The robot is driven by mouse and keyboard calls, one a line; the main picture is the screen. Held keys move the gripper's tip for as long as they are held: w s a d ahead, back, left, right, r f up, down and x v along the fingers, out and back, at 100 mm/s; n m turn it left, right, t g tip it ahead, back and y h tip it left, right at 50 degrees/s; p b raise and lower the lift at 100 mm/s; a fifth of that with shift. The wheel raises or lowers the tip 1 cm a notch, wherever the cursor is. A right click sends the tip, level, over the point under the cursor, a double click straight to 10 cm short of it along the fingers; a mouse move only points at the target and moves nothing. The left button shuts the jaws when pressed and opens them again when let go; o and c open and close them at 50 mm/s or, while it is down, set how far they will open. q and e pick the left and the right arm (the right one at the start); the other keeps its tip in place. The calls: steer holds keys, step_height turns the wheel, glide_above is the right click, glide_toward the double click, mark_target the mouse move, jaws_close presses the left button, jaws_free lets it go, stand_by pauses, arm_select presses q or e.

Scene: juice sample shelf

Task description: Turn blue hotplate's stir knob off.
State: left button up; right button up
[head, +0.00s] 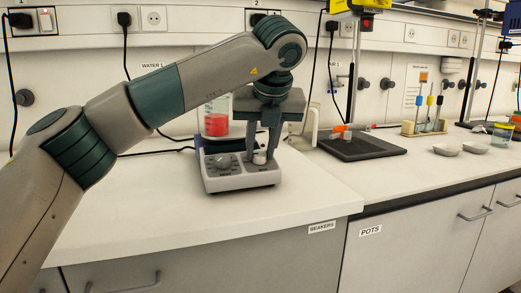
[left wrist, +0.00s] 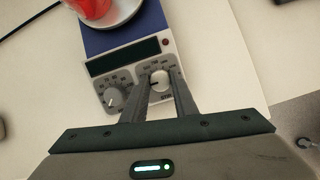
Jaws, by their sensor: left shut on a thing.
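The blue hotplate (head: 236,176) stands on the white bench in the head view, its grey front panel facing me. Its blue body (left wrist: 122,38) shows in the left wrist view, with a left knob (left wrist: 113,97) and a right knob (left wrist: 159,80) on the panel. My left gripper (head: 261,154) reaches down over the panel from above. In the left wrist view its two fingers (left wrist: 161,88) are on either side of the right knob, shut on it. The knob labels are too small to read. My right gripper is not in view.
A beaker of red liquid (head: 217,122) stands on the hotplate, behind the panel. To the right are a dark tray (head: 360,147), white dishes (head: 447,149) and a rack of coloured items (head: 424,127). The bench front edge is clear.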

arm_select(q)
steer(key=shift+r, duration=0.1)
steer(key=o, duration=1.1)
steer(key=shift+c, duration=0.2)
steer(key=shift+s+d+r, duration=0.1)
steer(key=shift+s+r, duration=0.25)
steer(key=shift+r, duration=0.3)
steer(key=p+v, duration=0.2)
steer(key=v, duration=1.4)
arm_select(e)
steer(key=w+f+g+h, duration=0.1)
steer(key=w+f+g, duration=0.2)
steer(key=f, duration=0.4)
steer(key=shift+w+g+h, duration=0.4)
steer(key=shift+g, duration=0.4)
arm_select(q)
steer(key=shift+f, duration=0.15)
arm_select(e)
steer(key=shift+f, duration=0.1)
